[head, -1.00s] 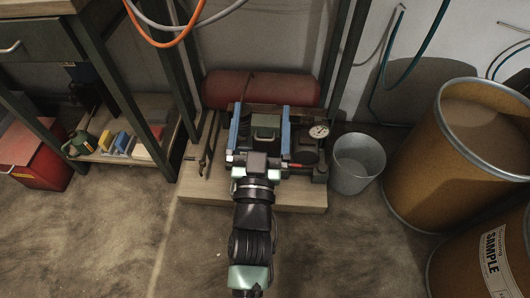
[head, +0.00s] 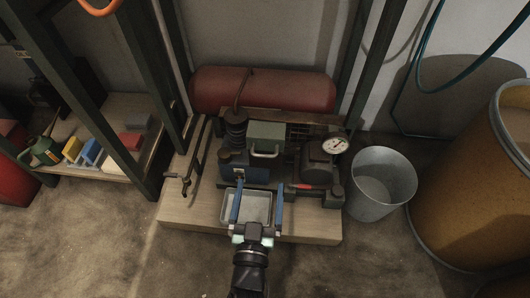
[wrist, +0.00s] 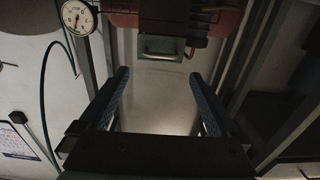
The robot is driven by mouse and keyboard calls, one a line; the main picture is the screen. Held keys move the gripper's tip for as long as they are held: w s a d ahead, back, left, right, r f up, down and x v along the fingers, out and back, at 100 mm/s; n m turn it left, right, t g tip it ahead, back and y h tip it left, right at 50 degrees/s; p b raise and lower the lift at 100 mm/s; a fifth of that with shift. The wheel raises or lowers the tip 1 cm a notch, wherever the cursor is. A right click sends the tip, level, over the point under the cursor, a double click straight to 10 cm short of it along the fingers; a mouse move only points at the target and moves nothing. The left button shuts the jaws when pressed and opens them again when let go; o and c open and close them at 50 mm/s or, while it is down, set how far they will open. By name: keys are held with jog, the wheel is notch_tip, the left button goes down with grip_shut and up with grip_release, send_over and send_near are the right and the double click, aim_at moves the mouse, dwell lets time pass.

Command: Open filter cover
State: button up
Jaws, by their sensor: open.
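The pale green box-shaped cover (head: 266,132) with a metal bar handle (head: 265,154) sits on the compressor (head: 236,160), and it looks closed. In the wrist view the green cover (wrist: 162,46) lies beyond my fingertips, near the top middle. My gripper (head: 258,192) is open and empty, in front of the compressor, with its blue fingers spread wide. It also shows in the wrist view (wrist: 158,80). The fingers are apart from the cover and its handle. What is under the cover is hidden.
A grey tray (head: 258,208) shows between my fingers at the front of the wooden base (head: 185,212). A pressure gauge (head: 335,146) and a metal bucket (head: 380,185) are to the right. A red tank (head: 262,90) lies behind. Frame posts (head: 185,100) stand at both sides.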

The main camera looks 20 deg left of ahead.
aim_at(266, 155)
jog(key=b+x, duration=0.3)
jog(key=x, duration=0.7)
jog(key=shift+w+f, duration=0.1)
jog(key=shift+w, duration=0.05)
jog(key=shift+d, duration=0.1)
grip_shut()
